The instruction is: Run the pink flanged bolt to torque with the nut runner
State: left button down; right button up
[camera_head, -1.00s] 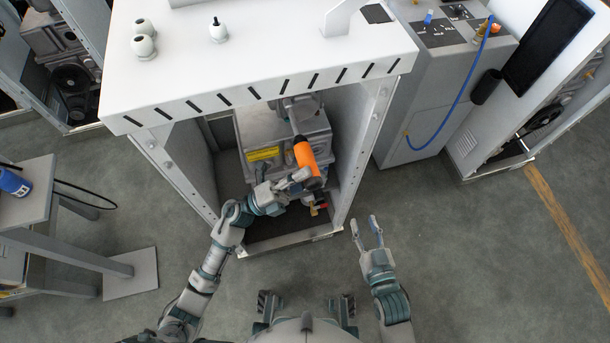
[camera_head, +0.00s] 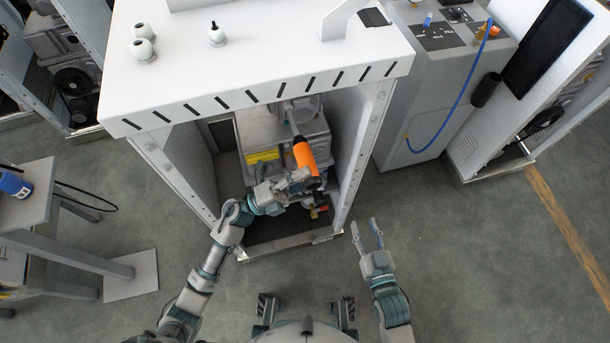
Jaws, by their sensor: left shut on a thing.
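The nut runner (camera_head: 304,154) has an orange body and a grey nose that points up and away into the open cabinet. My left gripper (camera_head: 299,181) is shut on the lower end of the nut runner, in front of the machine block (camera_head: 255,135) inside the cabinet. The tip of the nose is at the upper part of the block, just below the cabinet's top edge. The pink flanged bolt cannot be made out; the tool or the cabinet top may hide it. My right gripper (camera_head: 366,234) is open and empty over the floor, outside the cabinet at right.
The white cabinet top (camera_head: 270,65) overhangs the opening, with side posts (camera_head: 359,150) close on both sides. A grey console (camera_head: 425,105) with a blue hose stands at right. A table (camera_head: 30,200) stands at left.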

jog(key=shift+w+r+p, duration=0.1)
jog(key=shift+r+p, duration=1.85)
jog(key=shift+r, duration=0.85)
dwell(5.2)
